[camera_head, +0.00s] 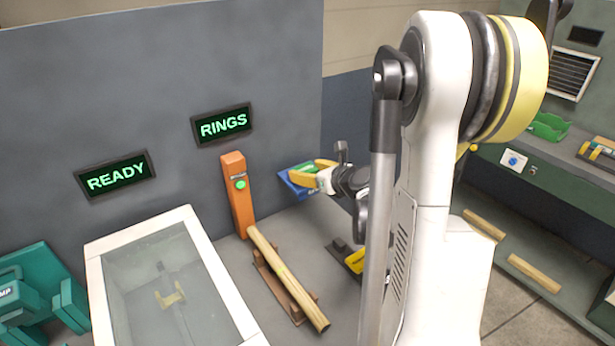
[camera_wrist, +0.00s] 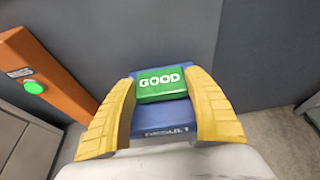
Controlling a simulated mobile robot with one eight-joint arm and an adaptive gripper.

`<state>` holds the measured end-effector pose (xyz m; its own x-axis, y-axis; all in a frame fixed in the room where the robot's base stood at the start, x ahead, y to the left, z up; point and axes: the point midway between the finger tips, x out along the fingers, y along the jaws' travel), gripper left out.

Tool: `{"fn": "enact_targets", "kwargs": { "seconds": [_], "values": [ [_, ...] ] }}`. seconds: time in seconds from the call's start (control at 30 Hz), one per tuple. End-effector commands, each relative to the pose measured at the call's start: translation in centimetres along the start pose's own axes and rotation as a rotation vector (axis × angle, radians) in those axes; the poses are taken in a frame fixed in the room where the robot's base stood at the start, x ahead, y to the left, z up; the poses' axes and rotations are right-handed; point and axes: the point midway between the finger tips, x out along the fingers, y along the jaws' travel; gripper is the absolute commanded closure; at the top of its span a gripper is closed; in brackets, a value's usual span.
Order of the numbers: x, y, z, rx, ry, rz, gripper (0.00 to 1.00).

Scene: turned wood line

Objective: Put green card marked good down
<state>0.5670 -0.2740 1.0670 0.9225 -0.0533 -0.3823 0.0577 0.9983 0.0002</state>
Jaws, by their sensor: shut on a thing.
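The green card marked GOOD (camera_wrist: 162,84) is between the yellow fingers of my gripper (camera_wrist: 160,79) in the wrist view, its word upright and readable. My gripper is shut on it. In the head view my gripper (camera_head: 304,174) is by the back wall, and the card is mostly hidden by the fingers. A blue stand marked RESULT (camera_wrist: 165,123) is right behind and below the card; it also shows in the head view (camera_head: 297,190). I cannot tell whether the card touches the stand.
An orange post with a green button (camera_head: 238,195) stands left of the stand. A wooden rod (camera_head: 285,275) lies on a brown rest in front. A glass-topped white case (camera_head: 165,275) is at the front left. RINGS and READY signs (camera_head: 222,124) hang on the wall.

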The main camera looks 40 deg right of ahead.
Motion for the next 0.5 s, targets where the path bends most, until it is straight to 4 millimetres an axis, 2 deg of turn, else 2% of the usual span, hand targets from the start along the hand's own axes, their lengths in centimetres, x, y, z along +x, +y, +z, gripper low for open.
{"fn": "enact_targets", "kwargs": {
  "seconds": [0.03,0.4,0.43,0.5],
  "values": [
    [0.28,-0.01,-0.71,0.000,0.000,0.000,0.59],
    [0.38,-0.01,-1.02,0.000,0.000,0.000,0.59],
    [0.36,-0.01,-0.97,0.000,0.000,0.000,0.33],
    [0.33,-0.01,-0.90,0.000,0.000,0.000,0.17]
  ]
}}
